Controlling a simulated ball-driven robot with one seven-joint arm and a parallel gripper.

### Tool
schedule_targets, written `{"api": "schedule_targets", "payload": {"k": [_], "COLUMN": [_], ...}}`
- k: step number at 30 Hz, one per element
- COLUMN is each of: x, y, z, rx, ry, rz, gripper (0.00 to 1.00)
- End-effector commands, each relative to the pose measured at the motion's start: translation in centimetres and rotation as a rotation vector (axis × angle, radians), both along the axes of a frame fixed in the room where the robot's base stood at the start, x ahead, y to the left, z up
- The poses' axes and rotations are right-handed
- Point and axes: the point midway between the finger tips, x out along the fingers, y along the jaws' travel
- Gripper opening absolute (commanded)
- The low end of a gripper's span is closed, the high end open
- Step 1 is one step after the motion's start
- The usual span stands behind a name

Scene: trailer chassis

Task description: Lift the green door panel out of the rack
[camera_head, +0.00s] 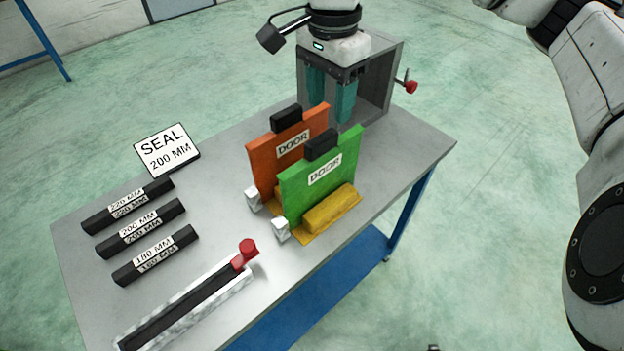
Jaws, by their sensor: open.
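The green door panel (335,180) stands upright in a yellow rack (352,205) on the table, with a black grip block (321,145) on its top edge and a "DOOR" label on its face. An orange door panel (264,165) stands upright just behind it, also with a black block on top. My gripper (331,100) points down behind and above the panels, in front of the grey box. Its two teal fingers are apart with nothing seen between them. It is not touching the green panel's block. The rack is partly hidden by the panels.
A grey open box (379,85) with a red-knobbed handle (410,87) stands at the table's back. Several black seal strips (141,228) and a "SEAL 200 MM" sign (168,150) lie left. The table's right corner is clear.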

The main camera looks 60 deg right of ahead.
Motion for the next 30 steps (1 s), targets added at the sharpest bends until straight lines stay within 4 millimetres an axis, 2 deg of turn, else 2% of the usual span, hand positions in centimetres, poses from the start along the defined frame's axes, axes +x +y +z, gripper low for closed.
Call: {"api": "schedule_targets", "payload": {"k": [6,14,22,30], "x": [0.1,0.3,0.9,0.9], "y": [0.2,0.4,0.7,0.6], "z": [-3.2,-4.9,-8.5,-9.6], "rx": [0.007,0.009,0.011,0.007], "ry": [0.0,-0.002,-0.003,-0.004], "rz": [0.003,0.003,0.001,0.003], "gripper": [0.53,0.53,0.53,0.53]}}
